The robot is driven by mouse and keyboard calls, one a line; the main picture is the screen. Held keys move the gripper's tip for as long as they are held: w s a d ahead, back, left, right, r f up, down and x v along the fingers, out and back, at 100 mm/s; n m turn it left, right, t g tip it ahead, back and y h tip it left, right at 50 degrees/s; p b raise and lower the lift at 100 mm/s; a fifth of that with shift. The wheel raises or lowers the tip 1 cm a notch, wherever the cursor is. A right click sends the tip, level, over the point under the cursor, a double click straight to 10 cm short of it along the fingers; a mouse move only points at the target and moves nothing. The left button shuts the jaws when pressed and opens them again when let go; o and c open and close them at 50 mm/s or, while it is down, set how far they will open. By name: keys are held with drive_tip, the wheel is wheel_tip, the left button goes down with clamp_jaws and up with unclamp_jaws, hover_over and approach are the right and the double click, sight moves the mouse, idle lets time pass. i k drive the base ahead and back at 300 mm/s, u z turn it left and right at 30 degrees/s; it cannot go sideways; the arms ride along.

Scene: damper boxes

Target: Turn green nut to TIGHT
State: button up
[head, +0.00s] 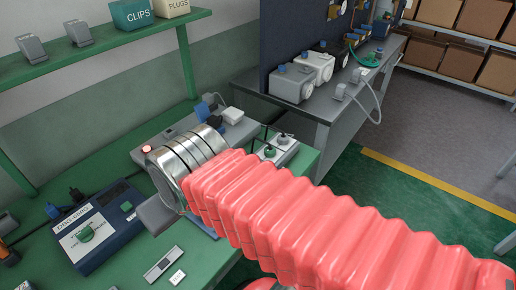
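Several green parts show, and I cannot tell for sure which is the green nut. A small green round part (269,152) sits on a grey box (281,150) at the bench's right end. No TIGHT mark is readable. My arm, with red bellows and silver rings, reaches over the green bench (207,258). A grey part of my gripper (158,213) shows past the rings; its fingertips are hidden, and no hold on anything can be seen.
A long grey unit (180,128) with a red light lies behind my wrist. Small white pieces (163,263) lie at the bench front. A green shelf (100,60) hangs above.

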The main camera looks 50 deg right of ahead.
sight(269, 153)
drive_tip(key=u, duration=0.1)
drive_tip(key=k, duration=0.95)
drive_tip(key=z, duration=0.55)
drive_tip(key=i, duration=1)
drive_tip(key=z, duration=0.05)
